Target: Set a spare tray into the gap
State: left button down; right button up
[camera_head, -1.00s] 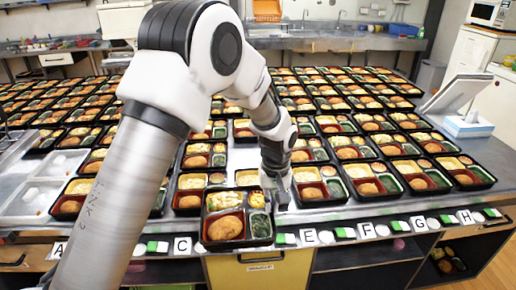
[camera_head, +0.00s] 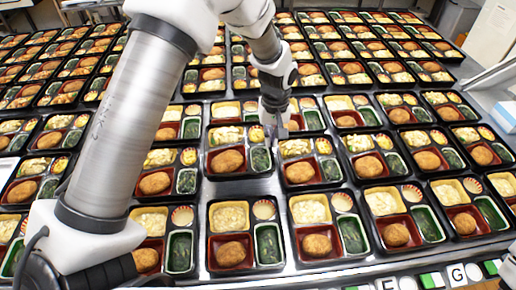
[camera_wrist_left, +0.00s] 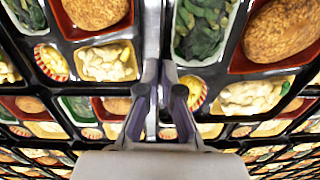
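The spare tray (camera_head: 237,173) is a black bento tray with a croquette, greens, a pale salad and a small yellow cup. It is in the second row from the front in the head view, in line with the trays beside it. It looks slightly larger than they do, but I cannot tell whether it touches the table. My left gripper (camera_head: 277,138) is shut on its right wall. In the left wrist view the gripper (camera_wrist_left: 163,85) pinches the wall beside the greens of the tray (camera_wrist_left: 232,72). The tray hides what is under it. My right gripper is not in view.
A neighbouring tray (camera_head: 312,183) stands close on the right, another (camera_head: 160,196) on the left. Filled trays cover the table in rows. A strip of bare metal (camera_head: 240,188) shows in front of the held tray. Lettered labels (camera_head: 457,273) line the front edge.

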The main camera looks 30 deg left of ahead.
pick_arm(q)
notch_tip(320, 180, down, 7)
jog(key=shift+r+p, duration=0.1)
jog(key=shift+p, duration=0.4)
jog(key=shift+s, duration=0.1)
jog(key=c, duration=1.6)
grip_release()
jog(key=shift+r, duration=0.2)
notch_tip(320, 180, up, 12)
jog(key=b, duration=0.2)
jog(key=shift+d, duration=0.2)
jog(key=shift+f, duration=0.1)
